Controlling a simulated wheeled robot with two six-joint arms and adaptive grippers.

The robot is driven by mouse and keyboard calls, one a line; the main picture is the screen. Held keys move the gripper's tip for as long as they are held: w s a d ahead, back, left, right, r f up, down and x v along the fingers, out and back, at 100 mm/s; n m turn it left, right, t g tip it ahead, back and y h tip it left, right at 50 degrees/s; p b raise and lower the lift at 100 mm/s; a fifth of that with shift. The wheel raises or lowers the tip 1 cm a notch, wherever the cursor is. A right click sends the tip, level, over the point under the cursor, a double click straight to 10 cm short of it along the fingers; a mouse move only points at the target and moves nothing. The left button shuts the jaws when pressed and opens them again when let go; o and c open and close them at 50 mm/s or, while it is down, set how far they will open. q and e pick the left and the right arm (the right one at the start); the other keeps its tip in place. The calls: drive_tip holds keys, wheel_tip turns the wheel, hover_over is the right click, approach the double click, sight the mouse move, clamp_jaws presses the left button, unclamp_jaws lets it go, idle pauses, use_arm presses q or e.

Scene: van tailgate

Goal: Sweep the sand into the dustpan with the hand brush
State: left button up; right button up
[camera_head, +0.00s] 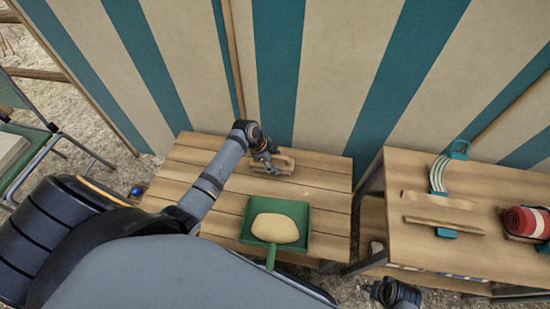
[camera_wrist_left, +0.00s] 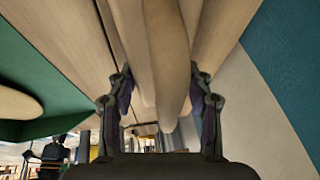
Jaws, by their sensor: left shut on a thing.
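My left gripper (camera_head: 270,160) is shut on the hand brush (camera_head: 286,162), a tan wooden piece, low over the back of the slatted wooden table (camera_head: 182,172). In the left wrist view the brush (camera_wrist_left: 166,60) lies between the two fingers (camera_wrist_left: 163,105); its bristles cannot be made out. The green dustpan (camera_head: 309,221) lies at the table's front, its handle toward me, apart from the brush. A smooth pale mound of sand (camera_head: 275,228) sits in the pan. My right gripper (camera_head: 372,288) shows only partly at the bottom edge; its fingers are unclear.
A second wooden table (camera_head: 420,180) at the right holds a red roll (camera_head: 525,222), a teal-handled striped thing (camera_head: 440,175) and wooden pieces. A striped cloth wall (camera_head: 330,60) stands close behind both tables. A green chair (camera_head: 35,135) is at the left. The first table's right part is clear.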

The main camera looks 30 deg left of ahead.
use_arm(q)
drive_tip(key=shift+s+d+r+p, duration=0.15)
drive_tip(key=shift+s+d+p, duration=0.4)
drive_tip(key=shift+s+p, duration=0.15)
drive_tip(key=shift+s+d, duration=0.15)
drive_tip(key=shift+s, duration=0.2)
